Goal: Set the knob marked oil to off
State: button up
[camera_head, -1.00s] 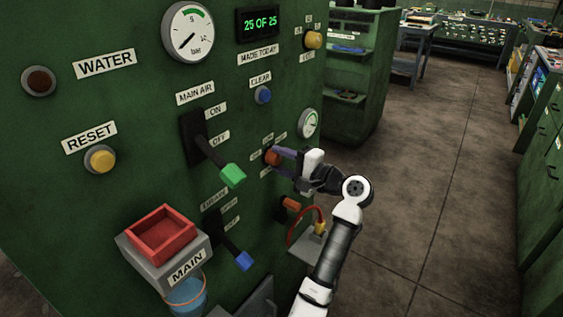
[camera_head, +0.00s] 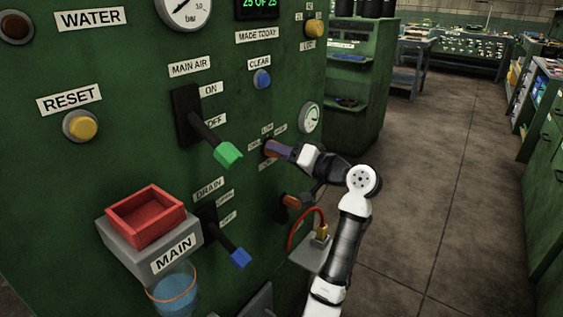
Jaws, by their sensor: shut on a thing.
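The main air lever (camera_head: 228,153) with a green handle and the drain lever (camera_head: 240,258) with a blue handle stick out left of my gripper. An orange handle (camera_head: 291,201) and red hose (camera_head: 303,226) are below. A red tray (camera_head: 147,214) juts out at lower left. Open floor lies right.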

jog(key=shift+n+b, duration=3.6)
jog(key=shift+n, duration=0.9)
jog(key=o, duration=1)
jog(key=v, duration=1.4)
